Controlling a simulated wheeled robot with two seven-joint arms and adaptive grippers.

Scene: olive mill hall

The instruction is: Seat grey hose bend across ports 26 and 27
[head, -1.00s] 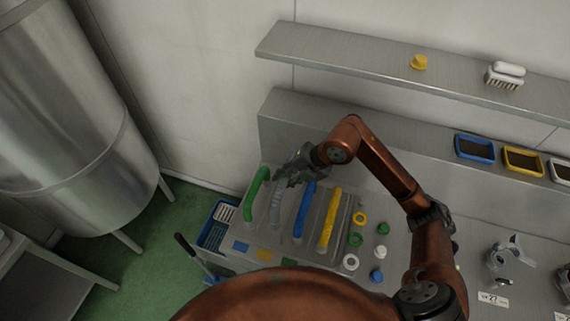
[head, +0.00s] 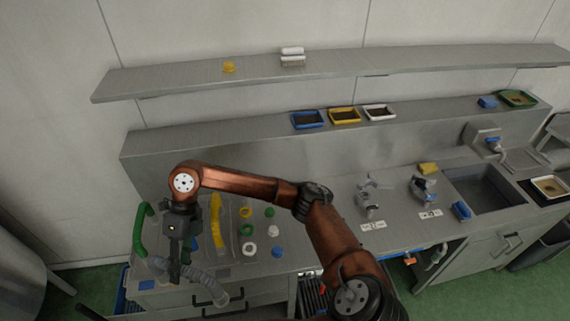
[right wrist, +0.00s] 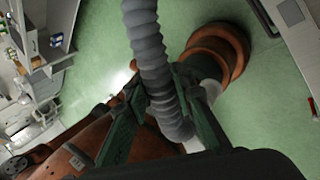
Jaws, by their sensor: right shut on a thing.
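The grey ribbed hose bend (head: 208,282) is held at the front left of the bench, above its front edge. My right gripper (head: 178,268) is shut around it, pointing down. In the right wrist view the hose (right wrist: 148,50) runs between the fingers (right wrist: 160,100), with both ends extending past them. Two metal port fittings stand on the bench to the right, a left one (head: 370,198) and a right one (head: 423,188) with a blue part. Their number labels are too small to read now; the earlier frame shows 27 at the left one. My left gripper is not in view.
A green hose (head: 140,230) and a yellow hose (head: 216,222) lie on the left bench; a blue one is mostly hidden. Several coloured rings and caps, such as a white ring (head: 249,249), lie between hoses and ports. A sink (head: 484,188) is at right.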

